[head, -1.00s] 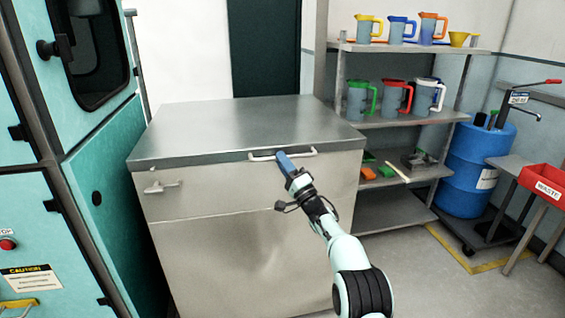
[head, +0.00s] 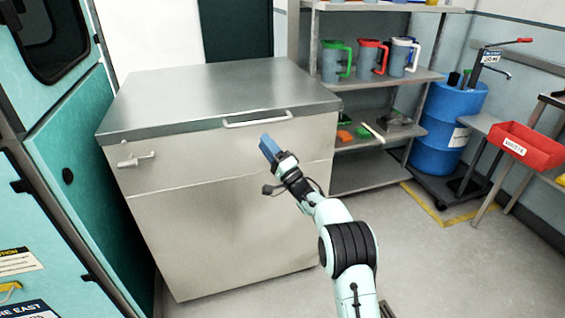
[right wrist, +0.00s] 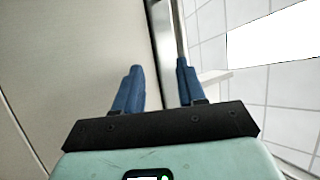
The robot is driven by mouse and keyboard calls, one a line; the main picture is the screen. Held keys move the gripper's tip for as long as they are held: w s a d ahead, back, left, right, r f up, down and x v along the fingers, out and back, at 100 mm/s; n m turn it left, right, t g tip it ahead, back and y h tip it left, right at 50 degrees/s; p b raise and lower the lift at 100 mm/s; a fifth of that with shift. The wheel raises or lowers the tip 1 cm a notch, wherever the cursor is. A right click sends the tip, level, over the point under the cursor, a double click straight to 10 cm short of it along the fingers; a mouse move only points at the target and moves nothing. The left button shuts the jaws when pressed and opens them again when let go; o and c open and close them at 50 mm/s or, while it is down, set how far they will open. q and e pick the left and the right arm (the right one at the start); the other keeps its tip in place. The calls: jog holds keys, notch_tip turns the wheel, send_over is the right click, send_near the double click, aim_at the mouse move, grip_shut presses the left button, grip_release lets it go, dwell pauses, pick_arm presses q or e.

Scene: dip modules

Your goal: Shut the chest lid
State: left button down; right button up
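The chest is a large metal box (head: 225,215) with a flat grey lid (head: 215,92). The lid lies level on the box, with no gap that I can see along its front edge. A pale bar handle (head: 257,119) runs along the lid's front. My right gripper (head: 268,145) is in front of the chest, just below the handle in the picture and apart from it. In the right wrist view its two blue fingers (right wrist: 158,80) are spread with nothing held between them. My left gripper is not in view.
A latch (head: 136,159) sits on the chest's front left. A teal cabinet (head: 85,150) stands close on the left. The floor at right front is clear.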

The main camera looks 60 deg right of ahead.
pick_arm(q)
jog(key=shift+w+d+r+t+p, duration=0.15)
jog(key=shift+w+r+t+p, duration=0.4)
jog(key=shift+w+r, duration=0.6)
pick_arm(e)
jog(key=v, duration=0.8)
jog(key=shift+s+a+r, duration=0.2)
jog(key=shift+s+a, duration=0.05)
jog(key=shift+s, duration=0.1)
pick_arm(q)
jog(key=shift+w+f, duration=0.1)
